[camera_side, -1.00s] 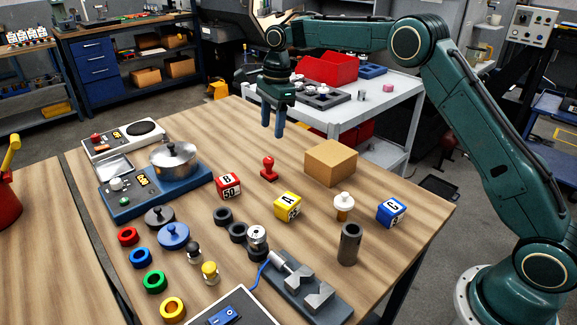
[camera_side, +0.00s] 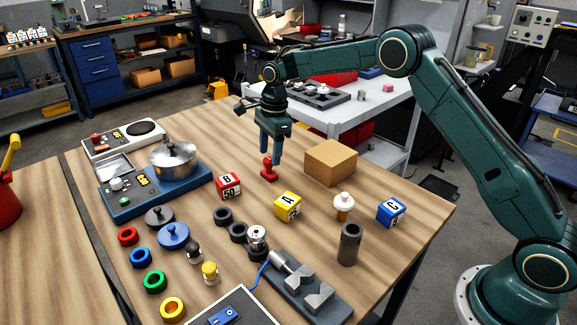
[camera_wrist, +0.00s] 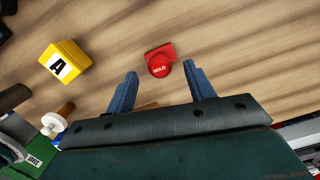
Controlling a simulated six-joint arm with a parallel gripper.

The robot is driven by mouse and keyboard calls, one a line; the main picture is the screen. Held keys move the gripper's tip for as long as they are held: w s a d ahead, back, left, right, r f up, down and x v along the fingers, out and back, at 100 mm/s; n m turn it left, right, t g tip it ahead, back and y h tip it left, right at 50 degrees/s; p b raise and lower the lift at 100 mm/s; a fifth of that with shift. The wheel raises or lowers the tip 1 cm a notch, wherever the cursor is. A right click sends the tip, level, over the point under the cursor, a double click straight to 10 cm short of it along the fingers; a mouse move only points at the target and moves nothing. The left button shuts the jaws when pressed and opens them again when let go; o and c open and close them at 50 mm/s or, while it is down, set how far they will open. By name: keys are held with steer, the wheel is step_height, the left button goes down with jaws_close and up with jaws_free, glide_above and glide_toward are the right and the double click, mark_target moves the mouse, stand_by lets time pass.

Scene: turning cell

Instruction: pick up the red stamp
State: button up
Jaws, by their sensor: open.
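The red stamp (camera_side: 269,170) stands upright on the wooden table in the side view, with a round knob over a wider base. The fingers also show apart and empty in the wrist view (camera_wrist: 161,72). I cannot tell whether a finger touches the knob.
A tan box (camera_side: 331,163) stands close to the right of the stamp. The red B cube (camera_side: 229,186) is to its left and the yellow A cube (camera_side: 288,206) in front. The table behind is clear.

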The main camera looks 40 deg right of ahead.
mark_target(269, 158)
steer(key=shift+w+a+f, duration=0.1)
steer(key=shift+a+f, duration=0.05)
steer(key=shift+f, duration=0.95)
steer(key=shift+a+f, duration=0.15)
steer(key=shift+f, duration=0.9)
steer(key=c, duration=1.1)
steer(key=shift+o, duration=0.2)
steer(key=shift+r, duration=0.1)
steer(key=shift+r, duration=4.95)
